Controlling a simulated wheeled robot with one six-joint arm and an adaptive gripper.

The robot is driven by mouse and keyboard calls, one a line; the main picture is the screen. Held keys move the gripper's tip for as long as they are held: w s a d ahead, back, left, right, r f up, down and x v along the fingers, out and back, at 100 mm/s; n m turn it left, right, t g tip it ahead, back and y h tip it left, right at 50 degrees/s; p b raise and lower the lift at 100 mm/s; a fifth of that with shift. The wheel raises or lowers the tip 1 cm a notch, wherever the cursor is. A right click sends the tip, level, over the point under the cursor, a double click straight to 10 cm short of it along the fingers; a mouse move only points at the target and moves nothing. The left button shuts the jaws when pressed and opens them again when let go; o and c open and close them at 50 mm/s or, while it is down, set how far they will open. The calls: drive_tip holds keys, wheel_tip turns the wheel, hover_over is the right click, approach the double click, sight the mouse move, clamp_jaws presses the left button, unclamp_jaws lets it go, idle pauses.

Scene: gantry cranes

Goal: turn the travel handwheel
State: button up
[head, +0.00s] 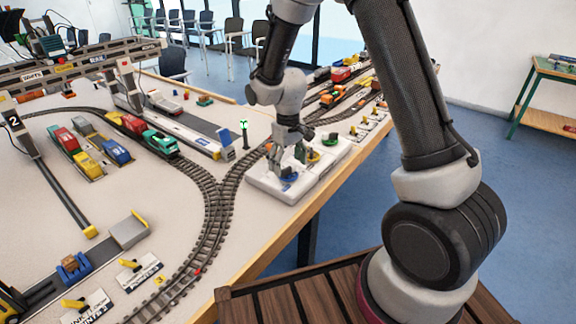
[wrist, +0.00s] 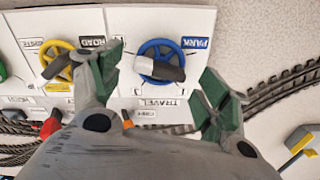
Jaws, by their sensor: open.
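The travel handwheel (wrist: 146,52) is a blue spoked wheel with a dark grey grip, on a white panel (wrist: 123,20) above a TRAVEL label. In the wrist view my gripper (wrist: 162,82) is open, with one green-padded finger left of the wheel and one to its lower right. The grip lies between the fingers, with no clear contact. In the head view my gripper (head: 291,150) points down over the panel (head: 262,187). The blue wheel (head: 290,177) shows just below it, partly hidden.
A yellow wheel (wrist: 51,67) sits left of the travel wheel, near the ROAD label; the left finger is close to it. A red lever (wrist: 50,126) is at lower left. Model track (head: 225,195) runs left of the panel. The table edge (head: 318,198) is close on its right.

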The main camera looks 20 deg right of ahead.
sight(288, 167)
wheel_tip(288, 167, up, 11)
